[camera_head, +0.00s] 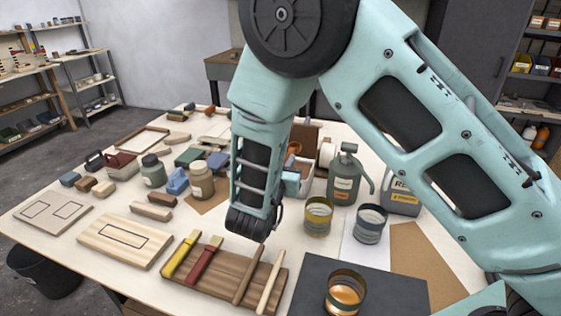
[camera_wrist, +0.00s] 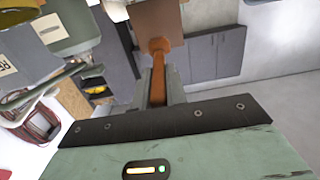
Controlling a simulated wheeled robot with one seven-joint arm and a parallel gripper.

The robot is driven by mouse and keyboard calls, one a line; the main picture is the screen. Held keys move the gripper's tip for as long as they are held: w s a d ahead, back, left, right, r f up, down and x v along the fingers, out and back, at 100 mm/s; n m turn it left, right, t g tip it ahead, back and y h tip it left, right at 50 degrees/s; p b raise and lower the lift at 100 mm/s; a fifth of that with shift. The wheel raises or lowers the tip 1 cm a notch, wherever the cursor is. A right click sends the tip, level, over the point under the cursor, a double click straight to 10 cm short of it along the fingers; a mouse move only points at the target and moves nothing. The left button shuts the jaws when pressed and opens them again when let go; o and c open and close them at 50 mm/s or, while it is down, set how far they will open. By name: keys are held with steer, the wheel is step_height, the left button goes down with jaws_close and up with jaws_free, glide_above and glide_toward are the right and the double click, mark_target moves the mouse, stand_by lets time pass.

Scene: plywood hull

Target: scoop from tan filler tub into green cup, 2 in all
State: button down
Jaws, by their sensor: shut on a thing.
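In the wrist view my gripper (camera_wrist: 158,88) is shut on the orange-brown handle of a scoop (camera_wrist: 158,62). A broad brown piece (camera_wrist: 156,18) at the handle's far end looks like its head; I cannot tell whether it holds filler. In the head view my arm hides most of the gripper, and a brown head shows just right of the forearm, above the table. A clear cup with an olive-green rim (camera_head: 318,217) stands upright right of my wrist, apart from it. I cannot pick out the tan filler tub for sure; my arm covers part of the table.
A grey-rimmed cup (camera_head: 370,224) stands beside the olive-rimmed one. A cup with amber contents (camera_head: 345,294) stands on a dark mat (camera_head: 400,292) in front. A green can (camera_head: 344,177) and grey jug (camera_head: 402,199) stand behind. A wooden board (camera_head: 210,286) with sticks lies front left.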

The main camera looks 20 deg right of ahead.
step_height(320, 180, down, 6)
steer(key=b, duration=0.4)
steer(key=shift+f, duration=0.15)
steer(key=shift+s+a+f+b, duration=0.1)
steer(key=shift+f+b, duration=0.5)
steer(key=shift+b, duration=0.05)
stand_by(3.5)
steer(key=shift+r+p, duration=2.8)
steer(key=shift+r, duration=1.1)
